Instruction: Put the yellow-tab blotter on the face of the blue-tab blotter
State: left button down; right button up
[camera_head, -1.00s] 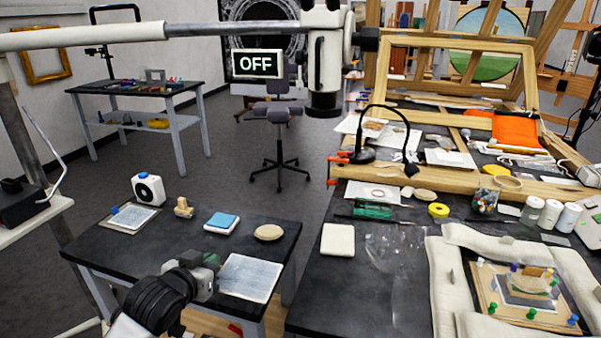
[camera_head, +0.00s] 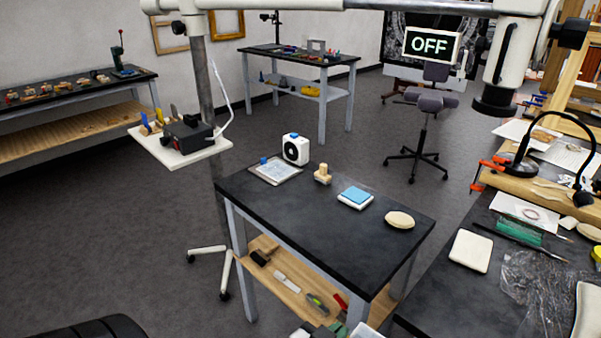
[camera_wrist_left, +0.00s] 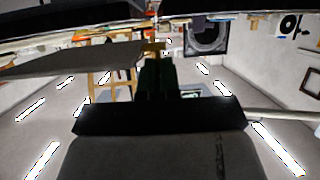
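The blue-tab blotter (camera_head: 275,170) lies as a pale sheet at the far left corner of the small black table, its blue tab at its left edge. My left gripper (camera_head: 335,330) is at the bottom edge of the head view, in front of the table and well away from that sheet. A pale sheet (camera_head: 365,332), apparently the yellow-tab blotter, is beside it, mostly cut off. In the left wrist view the dark fingers close on a yellowish tab (camera_wrist_left: 153,48), with a grey sheet (camera_wrist_left: 75,58) extending left. My right gripper is not in view.
On the small table (camera_head: 300,215) stand a white box with a black dial (camera_head: 296,149), a wooden stamp (camera_head: 323,174), a blue-topped pad (camera_head: 355,197) and an oval cream disc (camera_head: 400,220). Its middle and front are clear. A larger cluttered table (camera_head: 450,310) stands right.

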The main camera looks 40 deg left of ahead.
aim_at(272, 174)
jog(key=i+j, duration=0.1)
jog(key=j, duration=0.6)
jog(key=i+j, duration=0.15)
jog(key=j, duration=0.5)
jog(key=i+j, duration=0.1)
jog(key=j, duration=0.6)
jog(key=i+j, duration=0.1)
jog(key=j, duration=0.55)
jog(key=i+j+z, duration=0.1)
jog(key=j, duration=0.6)
jog(key=i, duration=0.5)
